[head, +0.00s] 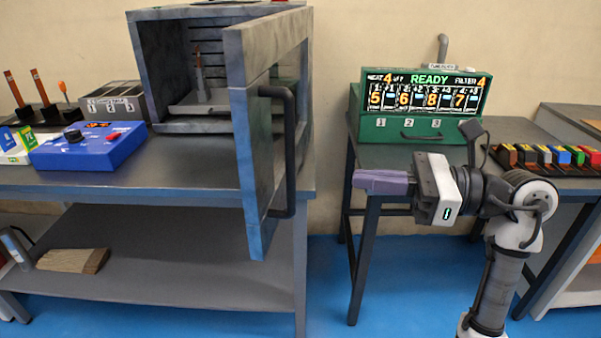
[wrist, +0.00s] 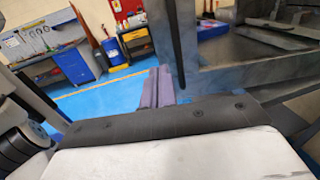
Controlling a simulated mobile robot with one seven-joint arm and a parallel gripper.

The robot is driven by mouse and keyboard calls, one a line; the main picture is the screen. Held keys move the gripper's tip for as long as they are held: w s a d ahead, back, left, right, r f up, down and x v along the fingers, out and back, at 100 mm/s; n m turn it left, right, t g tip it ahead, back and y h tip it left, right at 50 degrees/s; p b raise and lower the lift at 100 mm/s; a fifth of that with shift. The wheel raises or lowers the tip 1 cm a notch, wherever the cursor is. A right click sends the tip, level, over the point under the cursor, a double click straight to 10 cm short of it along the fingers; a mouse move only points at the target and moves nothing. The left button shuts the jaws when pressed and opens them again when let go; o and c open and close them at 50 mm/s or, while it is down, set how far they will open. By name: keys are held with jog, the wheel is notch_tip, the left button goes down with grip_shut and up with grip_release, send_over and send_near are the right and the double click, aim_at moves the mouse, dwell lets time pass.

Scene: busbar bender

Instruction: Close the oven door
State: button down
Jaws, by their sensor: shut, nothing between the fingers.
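The oven (head: 188,60) is a grey box on the left workbench, and its front is open. Its framed door (head: 240,140) stands swung out toward me, hinged on the right side. A black bar handle (head: 290,150) runs down the door's right face. Inside the oven is a tray (head: 205,107) with a thin upright piece on it. My gripper (head: 365,182) has purple fingers, is shut and empty, and points left toward the door. It is to the right of the handle, apart from it in the head view. In the wrist view the closed fingers (wrist: 157,88) show beside a dark vertical bar.
A blue control box (head: 88,148) and a grey bin (head: 113,100) stand left of the oven. A green machine reading READY (head: 420,105) stands on the right table, with coloured blocks (head: 545,158) beside it. Blue floor shows between the benches.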

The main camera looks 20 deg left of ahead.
aim_at(257, 168)
jog(key=a+p, duration=0.1)
jog(key=a, duration=0.3)
jog(key=s+a+p, duration=0.1)
jog(key=a, duration=0.3)
jog(key=a+p, duration=0.1)
jog(key=a, duration=0.4)
jog(key=shift+s+r+p, duration=0.1)
jog(key=shift+s+p, duration=0.1)
jog(key=shift+p, duration=0.2)
jog(key=shift+a, duration=0.3)
jog(key=shift+a, duration=0.1)
